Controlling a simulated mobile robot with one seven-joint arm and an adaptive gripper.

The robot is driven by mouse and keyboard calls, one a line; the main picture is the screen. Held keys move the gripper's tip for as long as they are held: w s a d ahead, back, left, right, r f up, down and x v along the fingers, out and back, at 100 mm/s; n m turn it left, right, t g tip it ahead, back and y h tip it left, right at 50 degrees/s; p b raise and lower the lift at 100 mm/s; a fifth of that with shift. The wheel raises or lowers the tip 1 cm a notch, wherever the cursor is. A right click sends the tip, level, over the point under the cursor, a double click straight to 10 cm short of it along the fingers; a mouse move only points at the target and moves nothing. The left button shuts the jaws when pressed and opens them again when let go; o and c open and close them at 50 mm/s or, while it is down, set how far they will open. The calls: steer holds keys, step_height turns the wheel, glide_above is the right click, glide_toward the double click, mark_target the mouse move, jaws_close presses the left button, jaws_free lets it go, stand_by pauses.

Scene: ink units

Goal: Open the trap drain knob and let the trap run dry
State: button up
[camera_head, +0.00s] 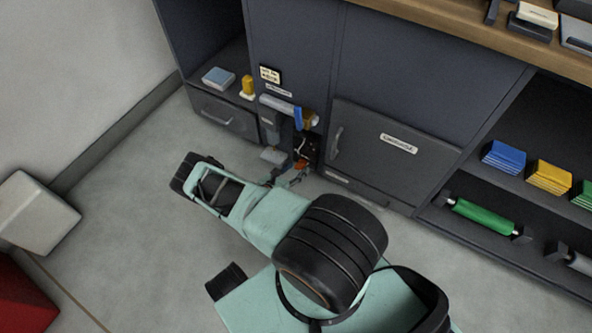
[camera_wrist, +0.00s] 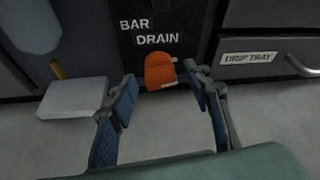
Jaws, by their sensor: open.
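The drain knob is an orange, rounded piece (camera_wrist: 161,71) in the wrist view, below the white words BAR DRAIN on a dark panel. It also shows small and orange in the head view (camera_head: 300,165), low in the cabinet recess. My gripper (camera_wrist: 164,88) is open, with one blue-padded finger on each side of the knob in the picture. I cannot tell whether either finger touches it. In the head view my gripper (camera_head: 287,179) is near the knob, low by the floor, and its fingers are small and partly hard to make out.
A drawer labelled DRIP TRAY (camera_wrist: 248,58) is right of the knob. A pale grey block (camera_wrist: 74,98) stands out on the left. A closed cabinet door (camera_head: 385,150) is to the right. Shelves with coloured stacks (camera_head: 549,177) are farther right.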

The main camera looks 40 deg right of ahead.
steer(key=shift+c, duration=0.5)
steer(key=c, duration=1.1)
steer(key=shift+o, duration=0.2)
steer(key=shift+s+r+m+t+p, duration=0.1)
steer(key=shift+r+m+t+p, duration=0.2)
steer(key=shift+p, duration=0.45)
steer(key=shift+f+m+t, duration=0.25)
steer(key=shift+m+t, duration=0.15)
steer(key=shift+m, duration=0.3)
steer(key=o, duration=1.2)
steer(key=shift+y, duration=0.3)
steer(key=shift+c, duration=0.2)
steer(key=v, duration=0.7)
steer(key=shift+a, duration=0.2)
